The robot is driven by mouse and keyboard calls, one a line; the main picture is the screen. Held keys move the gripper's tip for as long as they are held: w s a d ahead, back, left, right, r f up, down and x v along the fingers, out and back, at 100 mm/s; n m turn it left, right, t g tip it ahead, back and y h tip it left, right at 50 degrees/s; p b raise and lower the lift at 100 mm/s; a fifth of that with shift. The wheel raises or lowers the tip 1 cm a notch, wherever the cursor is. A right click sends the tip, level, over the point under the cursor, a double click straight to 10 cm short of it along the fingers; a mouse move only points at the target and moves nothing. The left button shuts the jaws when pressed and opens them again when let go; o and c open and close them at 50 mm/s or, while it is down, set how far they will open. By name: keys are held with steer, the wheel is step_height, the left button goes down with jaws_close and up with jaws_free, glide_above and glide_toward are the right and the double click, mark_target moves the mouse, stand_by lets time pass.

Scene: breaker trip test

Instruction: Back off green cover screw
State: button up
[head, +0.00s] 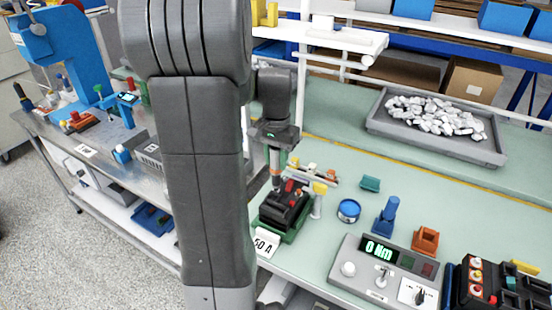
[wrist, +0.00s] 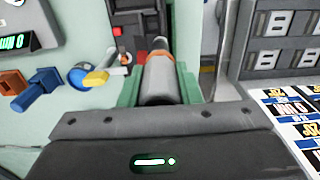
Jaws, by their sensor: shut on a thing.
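My gripper (head: 276,150) points down over the black breaker (head: 284,207) and is shut on a grey driver-like tool (head: 275,170) with an orange band. In the wrist view the tool (wrist: 159,80) runs away from the gripper body, with green parts on both sides of it. The tool's lower end is at or just above the breaker's back edge; I cannot tell whether it touches. The breaker has red parts on top and sits in a green holder (head: 275,233). It shows partly in the wrist view (wrist: 125,28). I cannot make out the green cover screw.
A white "50 A" card (head: 265,243) lies before the holder. To the right are a blue round container (head: 348,211), a blue post (head: 387,215), an orange block (head: 425,240) and a grey meter box (head: 385,272). A grey tray (head: 437,140) of white parts stands behind.

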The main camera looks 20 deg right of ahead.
steer(key=shift+r+p, duration=1.55)
steer(key=shift+r, duration=0.6)
